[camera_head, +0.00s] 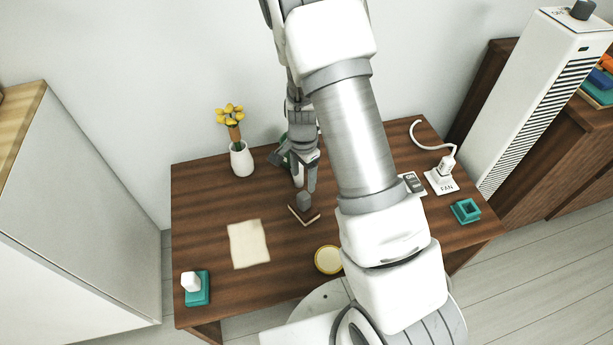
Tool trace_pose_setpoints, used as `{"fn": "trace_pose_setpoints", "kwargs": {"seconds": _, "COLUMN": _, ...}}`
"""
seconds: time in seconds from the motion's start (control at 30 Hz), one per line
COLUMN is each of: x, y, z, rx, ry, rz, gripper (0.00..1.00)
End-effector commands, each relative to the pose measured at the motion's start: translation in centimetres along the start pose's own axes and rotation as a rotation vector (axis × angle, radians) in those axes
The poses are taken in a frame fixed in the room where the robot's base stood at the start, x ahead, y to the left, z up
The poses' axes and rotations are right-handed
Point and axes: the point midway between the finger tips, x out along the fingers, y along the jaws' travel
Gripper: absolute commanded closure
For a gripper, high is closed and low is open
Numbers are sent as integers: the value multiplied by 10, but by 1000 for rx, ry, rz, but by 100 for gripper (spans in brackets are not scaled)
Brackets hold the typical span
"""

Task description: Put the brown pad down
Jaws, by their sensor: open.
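The brown pad (311,217) lies on the wooden table, near the middle. It is a small dark square with a pale edge, and a grey block (304,200) like a handle stands on top of it. My gripper (305,186) is just above the grey block, pointing down, with its fingers apart. I cannot tell whether a finger touches the block. My arm hides part of the table to the right of the pad.
A cream sheet (248,244) lies left of the pad, a yellow round dish (327,260) in front. A vase (241,160) with yellow flowers stands behind left. A teal holder with a white block (191,282) is front left; a teal frame (465,204) and FAN plug (444,170) are right.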

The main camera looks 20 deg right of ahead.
Motion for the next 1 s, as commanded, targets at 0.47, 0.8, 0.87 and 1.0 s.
{"fn": "trace_pose_setpoints", "kwargs": {"seconds": 0.47, "x": -153, "y": 13, "z": 22, "rx": -341, "ry": 9, "rz": -170, "gripper": 28}}
{"fn": "trace_pose_setpoints", "kwargs": {"seconds": 0.8, "x": -256, "y": 68, "z": 45, "rx": -677, "ry": 117, "rz": -279, "gripper": 28}}
{"fn": "trace_pose_setpoints", "kwargs": {"seconds": 0.87, "x": -270, "y": 81, "z": 49, "rx": -735, "ry": 146, "rz": -292, "gripper": 28}}
{"fn": "trace_pose_setpoints", "kwargs": {"seconds": 1.0, "x": -299, "y": 112, "z": 59, "rx": -868, "ry": 224, "rz": -311, "gripper": 28}}
